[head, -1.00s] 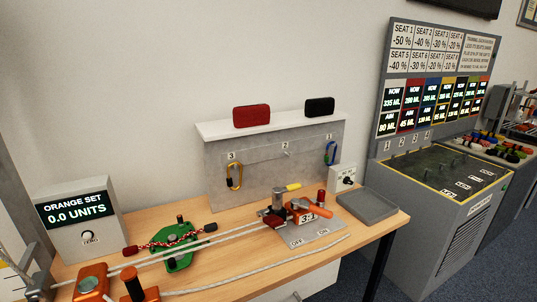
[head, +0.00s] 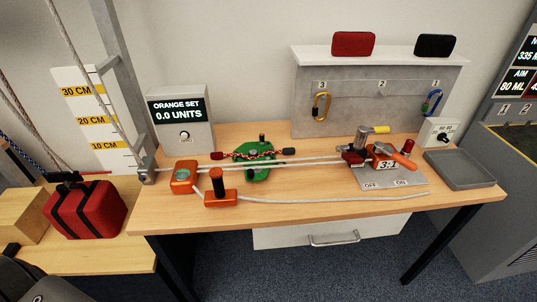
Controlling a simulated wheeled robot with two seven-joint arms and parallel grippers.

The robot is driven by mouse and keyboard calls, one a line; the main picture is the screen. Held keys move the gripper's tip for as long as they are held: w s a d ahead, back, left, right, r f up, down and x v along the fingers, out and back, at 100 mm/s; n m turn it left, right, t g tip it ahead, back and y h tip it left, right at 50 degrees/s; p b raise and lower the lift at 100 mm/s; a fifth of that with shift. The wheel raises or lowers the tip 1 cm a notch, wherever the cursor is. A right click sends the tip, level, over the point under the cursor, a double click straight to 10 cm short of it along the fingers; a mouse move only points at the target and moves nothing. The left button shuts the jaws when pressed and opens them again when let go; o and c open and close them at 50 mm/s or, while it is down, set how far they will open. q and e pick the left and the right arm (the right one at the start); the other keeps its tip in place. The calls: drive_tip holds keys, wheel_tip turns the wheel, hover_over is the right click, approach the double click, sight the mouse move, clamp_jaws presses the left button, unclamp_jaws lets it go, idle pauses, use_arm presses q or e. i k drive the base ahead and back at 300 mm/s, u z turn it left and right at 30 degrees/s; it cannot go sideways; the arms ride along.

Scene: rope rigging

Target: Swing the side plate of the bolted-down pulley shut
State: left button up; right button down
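A green pulley-like device (head: 259,172) with a dark post sits on the wooden bench; a red-and-white cord (head: 262,155) with dark ends lies across it. To its left is an orange block (head: 184,177) with a grey round top. An orange piece (head: 220,198) with an upright black handle stands in front. The pale rope passes by these parts. I cannot tell for sure which is the bolted-down pulley or how its side plate sits. Neither of my grippers is in view.
An orange lever device (head: 384,160) stands on an OFF/ON plate (head: 389,180). A grey tray (head: 459,170) is at the bench's right end. A red bag (head: 85,208) sits lower left. The bench's front strip is mostly clear.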

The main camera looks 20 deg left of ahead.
sight(250, 175)
drive_tip(key=k, duration=1.35)
drive_tip(key=z, duration=0.15)
drive_tip(key=i, duration=0.75)
drive_tip(key=z, duration=0.2)
